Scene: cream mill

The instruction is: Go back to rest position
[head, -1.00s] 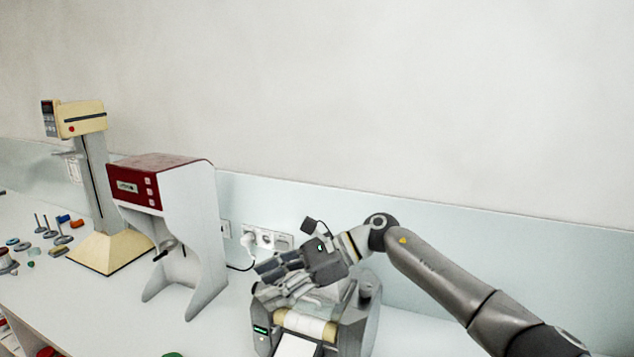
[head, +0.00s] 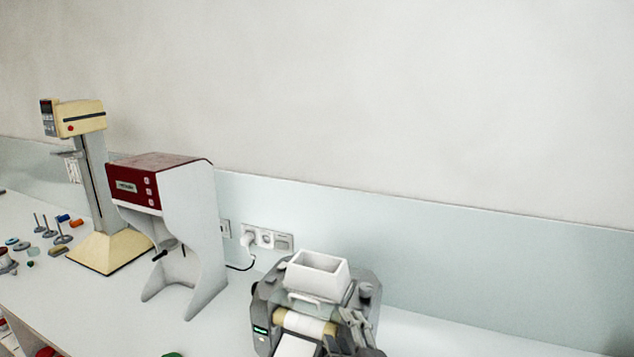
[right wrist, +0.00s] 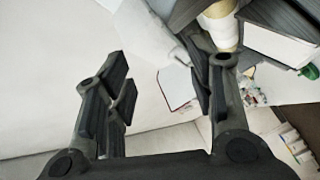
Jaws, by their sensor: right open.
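The cream mill (head: 262,318) stands on the bench at the lower middle of the head view, with a white hopper (head: 318,272) on top and a pale roller (head: 305,322) at its front. My right gripper (head: 358,328) shows at the bottom of the head view, in front of the mill's right side and partly cut off by the frame. In the right wrist view its fingers (right wrist: 165,85) are spread with nothing between them. Part of the mill, with its roller (right wrist: 218,28), shows beyond the right finger there. My left gripper is out of view.
A red-and-white machine (head: 208,235) stands left of the mill, and a cream stand with a column (head: 110,250) is further left. Small loose parts (head: 60,238) lie at the far left. Wall sockets (head: 267,238) are behind. The bench right of the mill looks clear.

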